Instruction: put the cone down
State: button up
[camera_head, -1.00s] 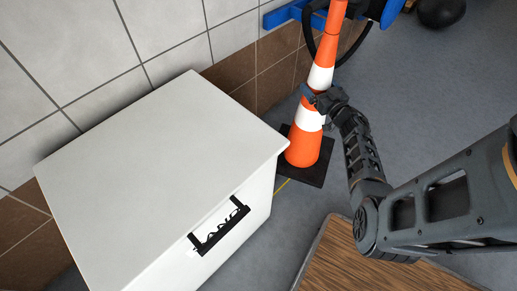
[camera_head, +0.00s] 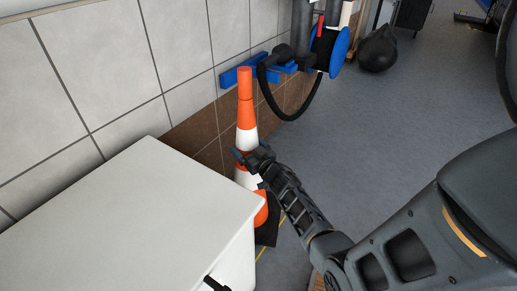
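The orange and white cone (camera_head: 246,115) stands roughly upright between the tiled wall and the white cabinet. Its square black base (camera_head: 268,228) is partly hidden behind the cabinet's edge, and I cannot tell whether it touches the floor. My gripper (camera_head: 247,160) reaches in from the right and is closed around the cone at its middle, across the white band. The fingers' far side is hidden behind the cone.
The white cabinet (camera_head: 120,225) is close on the left of the cone. A blue wall mount (camera_head: 238,76) with a black hose (camera_head: 281,112) is behind it. A black ball-like object (camera_head: 378,50) lies farther back. Grey floor (camera_head: 370,130) on the right is clear.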

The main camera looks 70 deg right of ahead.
jog(key=shift+w+a+f, duration=0.1)
jog(key=shift+w+a, duration=0.05)
jog(key=shift+w, duration=0.4)
jog(key=shift+f+b, duration=1.65)
jog(key=shift+f, duration=0.4)
jog(key=o, duration=1.7)
jog(key=shift+f, duration=0.2)
jog(key=p+v, duration=0.3)
jog(key=v, duration=0.9)
jog(key=shift+s+r+p, duration=0.1)
jog(key=shift+r+p, duration=0.05)
jog(key=shift+p, duration=0.25)
